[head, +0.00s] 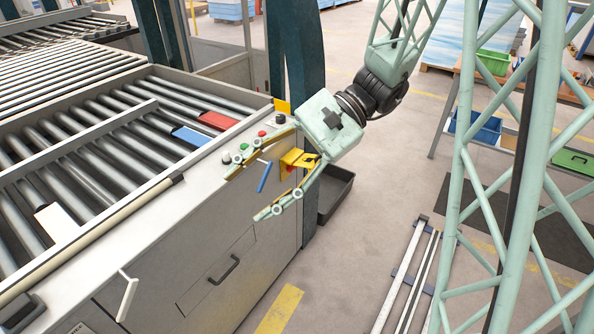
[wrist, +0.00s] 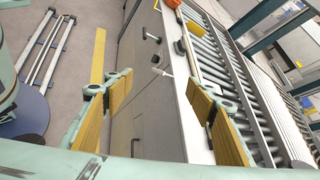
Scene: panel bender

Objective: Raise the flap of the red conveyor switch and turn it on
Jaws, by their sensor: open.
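In the head view, a yellow plate-like part (head: 297,158) sits at the conveyor's front corner, just beyond my gripper's fingers. A little red (head: 289,168) shows beneath it, and my fingers and wrist partly cover this area. I cannot tell for sure whether this is the red switch's flap, or how far it is raised. My gripper (head: 249,193) is open and empty, pointing left beside the conveyor's front panel. A blue lever (head: 264,176) shows between its fingers in this view. In the wrist view my gripper (wrist: 158,88) has its yellow-padded fingers well apart, and the switch is not clearly seen.
Small buttons (head: 243,147) line the cabinet's top edge. Red (head: 217,121) and blue (head: 190,136) pieces lie over the rollers. A white lever (head: 127,293) and dark handle (head: 225,270) project from the front. A dark bin (head: 336,196) stands below. Floor rails (head: 407,270) lie right.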

